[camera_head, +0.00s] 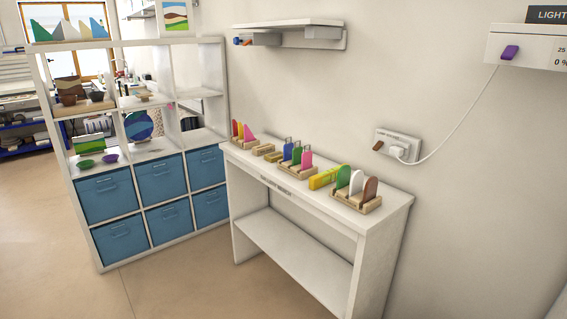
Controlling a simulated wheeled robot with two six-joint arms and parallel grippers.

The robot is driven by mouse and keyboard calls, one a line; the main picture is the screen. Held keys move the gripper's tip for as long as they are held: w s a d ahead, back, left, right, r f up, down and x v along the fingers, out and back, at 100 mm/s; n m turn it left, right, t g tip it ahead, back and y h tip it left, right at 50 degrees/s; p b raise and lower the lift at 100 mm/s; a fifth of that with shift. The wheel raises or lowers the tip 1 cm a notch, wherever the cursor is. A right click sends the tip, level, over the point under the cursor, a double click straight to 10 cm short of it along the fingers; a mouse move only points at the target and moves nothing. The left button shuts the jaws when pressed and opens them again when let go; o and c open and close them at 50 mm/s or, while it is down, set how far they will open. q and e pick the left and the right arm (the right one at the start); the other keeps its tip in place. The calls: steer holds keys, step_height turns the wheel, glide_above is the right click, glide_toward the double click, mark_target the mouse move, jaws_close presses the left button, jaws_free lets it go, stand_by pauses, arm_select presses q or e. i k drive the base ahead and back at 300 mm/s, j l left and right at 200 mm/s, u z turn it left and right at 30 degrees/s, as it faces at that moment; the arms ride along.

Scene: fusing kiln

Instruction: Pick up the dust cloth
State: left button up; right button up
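No thing in view is clearly a dust cloth. A yellow item (326,177) lies on the white narrow table (385,213) between two wooden racks; it is too small to tell whether it is folded cloth or something else. Neither of my grippers is in view.
Wooden racks with coloured glass pieces (357,190) stand along the table top. A white shelving unit (55,160) with blue bins (108,196) stands at the left. A wall shelf (288,27) hangs above. A white cord (455,130) runs to a wall socket. The floor (30,240) at front left is clear.

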mark_target(273, 157)
steer(key=i+j, duration=0.1)
steer(key=j, duration=0.2)
steer(key=i+j+z, duration=0.1)
steer(key=j, duration=0.2)
steer(key=i+j+z, duration=0.1)
steer(key=j, duration=0.2)
steer(key=i+j+z, duration=0.1)
steer(key=z, duration=0.6)
steer(key=i+j, duration=0.05)
